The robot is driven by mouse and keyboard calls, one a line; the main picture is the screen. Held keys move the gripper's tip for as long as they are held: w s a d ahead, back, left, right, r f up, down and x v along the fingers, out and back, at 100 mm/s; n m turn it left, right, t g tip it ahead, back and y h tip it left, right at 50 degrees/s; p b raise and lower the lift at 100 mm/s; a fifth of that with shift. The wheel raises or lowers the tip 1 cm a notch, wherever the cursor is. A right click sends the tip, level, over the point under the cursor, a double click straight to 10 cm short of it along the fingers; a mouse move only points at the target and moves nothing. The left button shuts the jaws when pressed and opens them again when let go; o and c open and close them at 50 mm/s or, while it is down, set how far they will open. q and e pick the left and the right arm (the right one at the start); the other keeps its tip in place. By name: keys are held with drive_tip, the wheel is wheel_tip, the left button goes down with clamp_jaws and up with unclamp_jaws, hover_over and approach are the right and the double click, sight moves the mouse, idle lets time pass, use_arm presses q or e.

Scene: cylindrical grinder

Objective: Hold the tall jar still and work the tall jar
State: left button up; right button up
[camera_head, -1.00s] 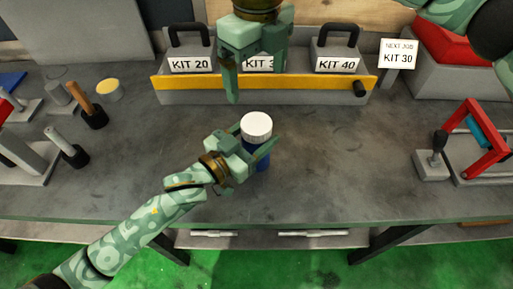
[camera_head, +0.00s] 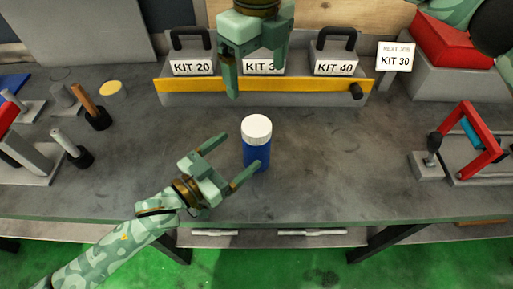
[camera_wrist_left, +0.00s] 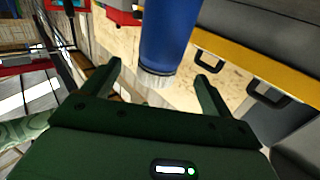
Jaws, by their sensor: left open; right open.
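The tall jar (camera_head: 256,148) has a blue body and a white lid (camera_head: 257,127) and stands upright on the grey bench. My left gripper (camera_head: 239,155) is open and empty, to the lower left of the jar, with its fingers pointing toward it. One fingertip overlaps the jar's lower edge in the head view; I cannot tell if it touches. In the left wrist view the jar (camera_wrist_left: 167,38) appears upside down, beyond the gap between the left fingers (camera_wrist_left: 159,72). My right gripper (camera_head: 259,78) is open and empty, above and behind the jar, fingers pointing down.
A grey tray with a yellow front rail (camera_head: 200,85) holds kit boxes at the back. A sign (camera_head: 395,55) reads "NEXT JOB KIT 30". Handled tools (camera_head: 90,107) stand left; a red-framed device (camera_head: 480,140) stands right.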

use_arm(q)
drive_tip(key=p+v, duration=0.1)
drive_tip(key=v, duration=0.8)
